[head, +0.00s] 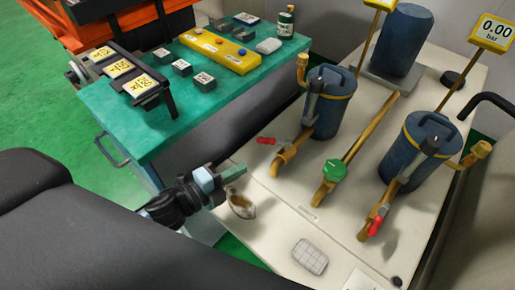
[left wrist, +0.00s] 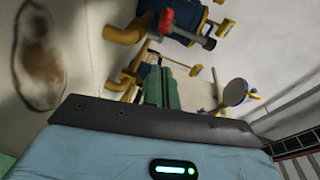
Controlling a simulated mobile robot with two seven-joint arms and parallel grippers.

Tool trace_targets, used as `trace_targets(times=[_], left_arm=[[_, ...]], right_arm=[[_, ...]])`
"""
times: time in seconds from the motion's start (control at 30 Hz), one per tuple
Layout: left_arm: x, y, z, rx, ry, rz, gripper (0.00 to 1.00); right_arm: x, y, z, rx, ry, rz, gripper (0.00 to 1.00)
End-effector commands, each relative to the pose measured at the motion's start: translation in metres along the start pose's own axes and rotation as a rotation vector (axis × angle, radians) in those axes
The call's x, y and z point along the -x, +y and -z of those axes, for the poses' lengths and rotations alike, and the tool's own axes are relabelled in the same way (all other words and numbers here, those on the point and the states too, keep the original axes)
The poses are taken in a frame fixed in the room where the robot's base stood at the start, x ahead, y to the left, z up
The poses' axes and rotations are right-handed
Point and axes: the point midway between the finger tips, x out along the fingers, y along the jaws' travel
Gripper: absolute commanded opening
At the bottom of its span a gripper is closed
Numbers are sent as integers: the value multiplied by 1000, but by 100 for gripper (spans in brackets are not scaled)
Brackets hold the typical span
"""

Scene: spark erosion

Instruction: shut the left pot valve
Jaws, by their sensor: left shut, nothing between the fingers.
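The left pot (head: 330,103) is a dark blue canister with a yellow band and a brass pipe (head: 292,150) at its front. The left pot valve's red handle (head: 266,141) points out to the left, across the pipe. In the left wrist view a red handle (left wrist: 166,20) shows at the top beside brass pipework. My left gripper (head: 240,173) is shut and empty, below and left of the handle and apart from it. Its green fingers (left wrist: 160,88) show in the left wrist view, pointing towards the pipework. My right gripper is in neither view.
The right pot (head: 420,150) has its own red handle (head: 375,226). A green knob (head: 335,170) sits on the middle pipe. A brown-stained patch or dish (head: 241,204) lies near my gripper, and a grey pad (head: 310,256) in front. A green table (head: 140,140) stands left.

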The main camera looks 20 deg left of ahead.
Motion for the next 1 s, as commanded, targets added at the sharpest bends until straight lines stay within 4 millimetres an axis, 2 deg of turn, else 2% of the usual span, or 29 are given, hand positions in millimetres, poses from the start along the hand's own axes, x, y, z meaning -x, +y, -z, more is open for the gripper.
trace_targets(times=[0.37,0.5,0.7,1.0], left_arm=[[-64,-2,0,0,0,3,0],[-78,-1,-15,-1,-1,0,0],[-89,0,-26,0,0,0,0],[-90,0,-28,2,0,0,0]], right_arm=[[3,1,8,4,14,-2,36],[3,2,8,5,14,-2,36],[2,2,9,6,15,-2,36],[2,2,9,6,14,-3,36]])
